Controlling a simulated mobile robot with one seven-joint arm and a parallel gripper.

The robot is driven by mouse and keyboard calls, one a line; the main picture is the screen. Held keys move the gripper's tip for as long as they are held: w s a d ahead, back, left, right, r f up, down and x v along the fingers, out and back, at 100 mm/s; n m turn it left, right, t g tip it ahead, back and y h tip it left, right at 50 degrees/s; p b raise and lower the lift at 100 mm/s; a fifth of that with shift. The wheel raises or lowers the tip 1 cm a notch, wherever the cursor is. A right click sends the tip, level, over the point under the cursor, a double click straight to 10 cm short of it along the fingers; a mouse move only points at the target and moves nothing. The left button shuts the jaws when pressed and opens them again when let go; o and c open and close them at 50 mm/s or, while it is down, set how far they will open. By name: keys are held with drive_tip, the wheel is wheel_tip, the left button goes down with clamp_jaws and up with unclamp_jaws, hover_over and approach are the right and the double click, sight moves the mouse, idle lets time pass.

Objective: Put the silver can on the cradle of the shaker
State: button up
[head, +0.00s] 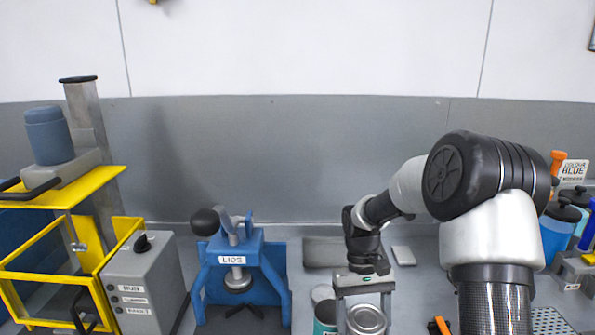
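The silver can (366,320) stands at the bottom edge of the head view, its round metal top showing and its lower part cut off. My gripper (364,312) points down over it, with its two fingers spread wide, one on each side of the can. I cannot tell whether the fingers touch the can. A yellow-framed machine (70,262) at the far left, with a grey control box (143,285), looks like the shaker. Its cradle cannot be made out clearly and its lower part is cut off.
A teal can (324,326) stands close to the left of my gripper. A blue press marked LIDS (232,258) stands between the cans and the grey box. Bottles (562,232) and a sign (573,171) crowd the right. A grey wall (300,150) closes the back.

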drive_tip(key=shift+s+a+m, duration=0.25)
drive_tip(key=shift+a+m, duration=0.25)
drive_tip(key=shift+m, duration=0.1)
drive_tip(key=shift+d, duration=0.15)
